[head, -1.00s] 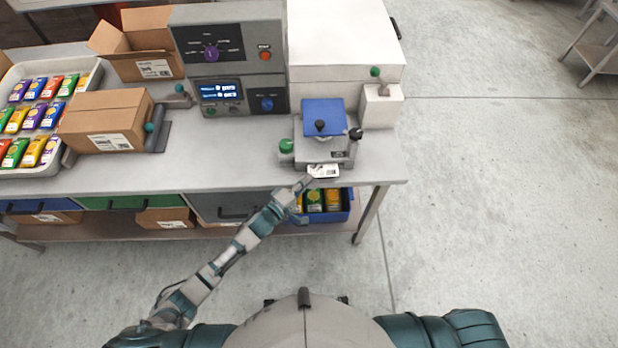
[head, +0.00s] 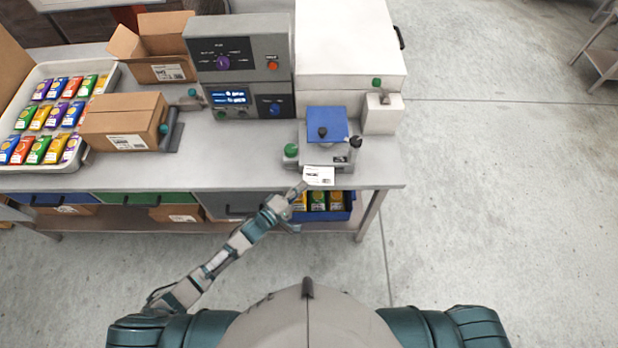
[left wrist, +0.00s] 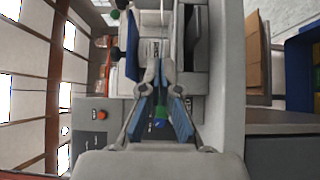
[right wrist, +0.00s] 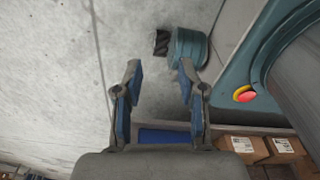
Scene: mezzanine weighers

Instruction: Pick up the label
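The white label (head: 319,176) with dark print is at the front of the small grey device with a blue plate (head: 326,123), by the bench's front edge. My left gripper (head: 302,187) reaches up to the label's near left corner. In the left wrist view its fingertips (left wrist: 158,68) come close together on the edge of the printed label (left wrist: 151,47), with the device just beyond. The contact itself is small in view. My right gripper (right wrist: 160,66) is open and empty over the floor; it does not show in the head view.
A control box with a lit display (head: 238,70) and a white cabinet (head: 348,45) stand behind. A carton (head: 124,121) and a tray of colored packets (head: 83,155) are at left. A blue bin (head: 347,211) sits below the bench.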

